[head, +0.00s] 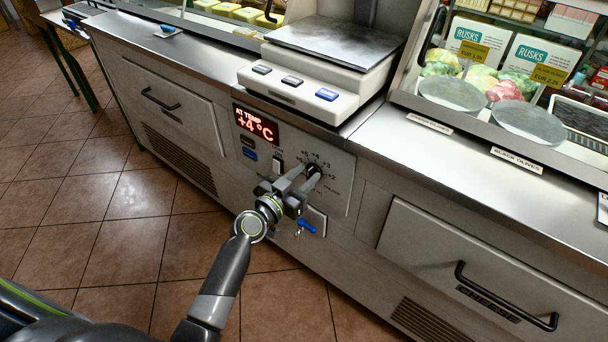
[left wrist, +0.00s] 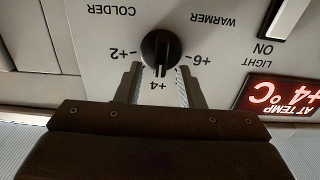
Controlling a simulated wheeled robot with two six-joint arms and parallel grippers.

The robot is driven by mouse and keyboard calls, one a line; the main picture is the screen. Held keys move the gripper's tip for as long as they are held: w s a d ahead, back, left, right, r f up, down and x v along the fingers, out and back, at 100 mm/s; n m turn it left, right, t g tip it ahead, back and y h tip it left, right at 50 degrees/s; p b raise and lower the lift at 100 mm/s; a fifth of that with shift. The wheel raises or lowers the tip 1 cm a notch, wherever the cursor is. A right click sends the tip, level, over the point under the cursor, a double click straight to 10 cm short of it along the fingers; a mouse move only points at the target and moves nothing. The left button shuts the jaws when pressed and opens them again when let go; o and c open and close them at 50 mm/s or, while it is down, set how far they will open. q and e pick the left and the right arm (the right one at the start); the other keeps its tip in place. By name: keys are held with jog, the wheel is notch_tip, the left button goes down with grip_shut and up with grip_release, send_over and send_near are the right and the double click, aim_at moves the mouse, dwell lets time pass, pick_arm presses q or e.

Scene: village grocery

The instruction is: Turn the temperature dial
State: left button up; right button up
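The temperature dial (left wrist: 161,47) is a black round knob on the pale control panel of the counter front; in the head view (head: 314,170) it is partly covered by my gripper. In the left wrist view, which is upside down, its pointer is at +4, between +2 and +6. My left gripper (head: 298,180) is at the dial. In the left wrist view its two fingers (left wrist: 159,82) are apart, one on each side of the pointer end, with gaps to the knob. Contact is not visible. My right gripper is in neither view.
A red display (head: 256,124) reads AT TEMP +4°C, with a light switch (head: 277,162) below it. A scale (head: 300,90) stands on the worktop above. Drawers with black handles flank the panel. The tiled floor at left is clear.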

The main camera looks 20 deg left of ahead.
pick_arm(q)
jog(key=shift+w, duration=0.1)
grip_shut()
